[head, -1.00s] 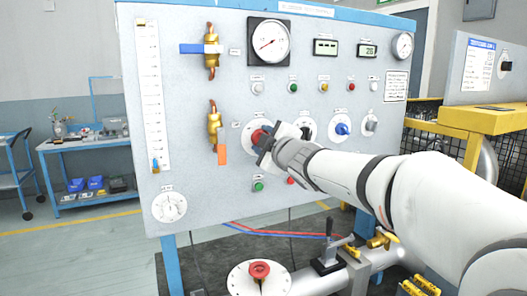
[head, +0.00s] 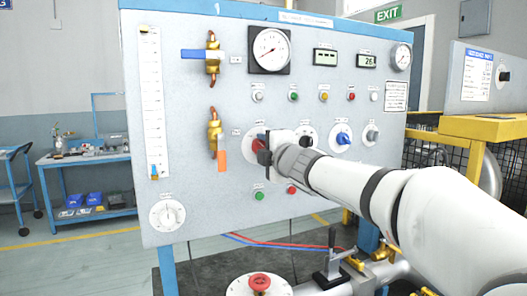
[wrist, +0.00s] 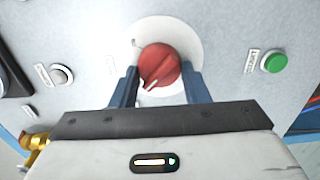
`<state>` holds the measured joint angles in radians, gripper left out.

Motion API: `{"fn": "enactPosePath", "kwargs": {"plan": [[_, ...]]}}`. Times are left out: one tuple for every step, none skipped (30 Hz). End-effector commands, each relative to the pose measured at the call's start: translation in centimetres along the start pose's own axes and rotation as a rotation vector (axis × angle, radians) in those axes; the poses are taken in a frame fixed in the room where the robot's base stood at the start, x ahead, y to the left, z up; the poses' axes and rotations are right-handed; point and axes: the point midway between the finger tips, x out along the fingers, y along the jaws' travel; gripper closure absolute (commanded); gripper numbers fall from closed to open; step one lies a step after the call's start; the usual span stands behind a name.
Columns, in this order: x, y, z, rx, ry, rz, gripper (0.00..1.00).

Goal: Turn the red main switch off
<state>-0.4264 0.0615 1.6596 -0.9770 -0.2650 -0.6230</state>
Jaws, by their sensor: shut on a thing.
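In the wrist view the red knob (wrist: 160,65) shows a white pointer line slanting to the lower left. My gripper (wrist: 161,80) has one blue-grey finger on each side of the knob and is shut on it. In the head view my gripper (head: 264,150) covers the knob's right part.
A blue knob (head: 343,139) and a grey knob (head: 372,134) sit to the right. A green button (head: 259,196) and a red button (head: 291,189) are below.

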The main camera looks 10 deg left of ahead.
Motion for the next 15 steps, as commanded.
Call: {"fn": "enactPosePath", "kwargs": {"plan": [[0.02,-0.09,-0.09,-0.004,0.002,-0.001,0.81],[0.02,-0.09,-0.09,-0.005,0.002,-0.001,0.81],[0.02,-0.09,-0.08,-0.005,0.002,-0.001,0.81],[0.03,-0.09,-0.08,-0.005,0.002,-0.001,0.81],[0.03,-0.09,-0.08,-0.005,0.002,-0.001,0.81],[0.03,-0.09,-0.08,-0.005,0.002,-0.001,0.81],[0.03,-0.10,-0.08,-0.005,0.002,-0.001,0.81],[0.03,-0.10,-0.08,-0.005,0.002,-0.001,0.81],[0.03,-0.10,-0.08,-0.005,0.002,-0.001,0.81],[0.03,-0.10,-0.08,-0.005,0.002,-0.001,0.81],[0.03,-0.10,-0.08,-0.005,0.002,-0.002,0.57],[0.03,-0.10,-0.08,-0.004,0.002,-0.002,0.54],[0.03,-0.09,-0.07,-0.004,0.002,-0.001,0.51],[0.03,-0.09,-0.07,-0.004,0.001,-0.001,0.49],[0.02,-0.08,-0.06,-0.004,0.001,-0.001,0.45]]}}
